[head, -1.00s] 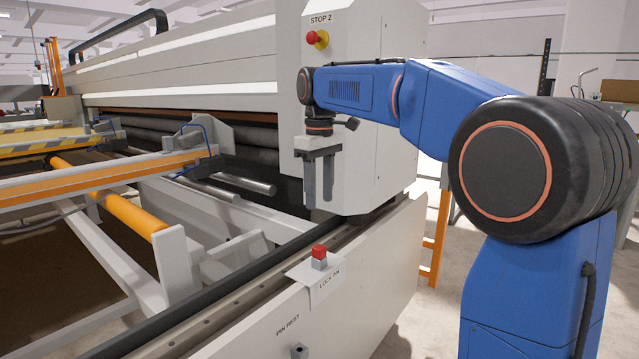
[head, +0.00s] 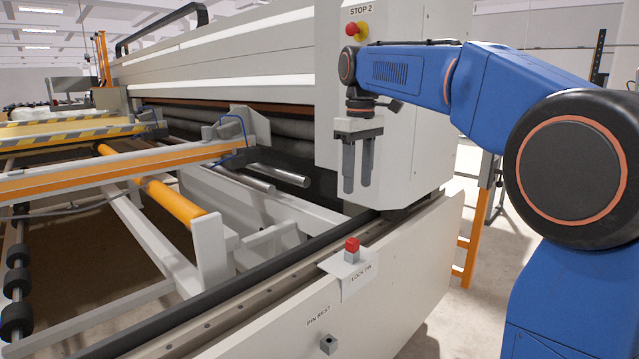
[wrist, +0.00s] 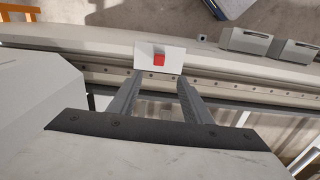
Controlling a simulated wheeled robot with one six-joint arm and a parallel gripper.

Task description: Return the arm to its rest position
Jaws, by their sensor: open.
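My gripper (head: 357,188) hangs from my blue arm with its fingers pointing down, in front of the white STOP 2 cabinet (head: 395,140). Its two fingers are apart with nothing between them. In the wrist view the gripper (wrist: 152,95) shows two parted grey fingers reaching toward the rail. The red-topped lock pin (head: 351,247) stands upright in its LOCK PIN bracket (head: 352,281) on the machine's side, below the gripper and apart from it. The pin also shows in the wrist view (wrist: 159,60), beyond the fingertips.
A red stop button (head: 356,29) sits high on the cabinet, close to my arm. The PIN REST socket (head: 328,344) is low on the side panel. An orange roller (head: 175,204) and grey frame bars lie at left.

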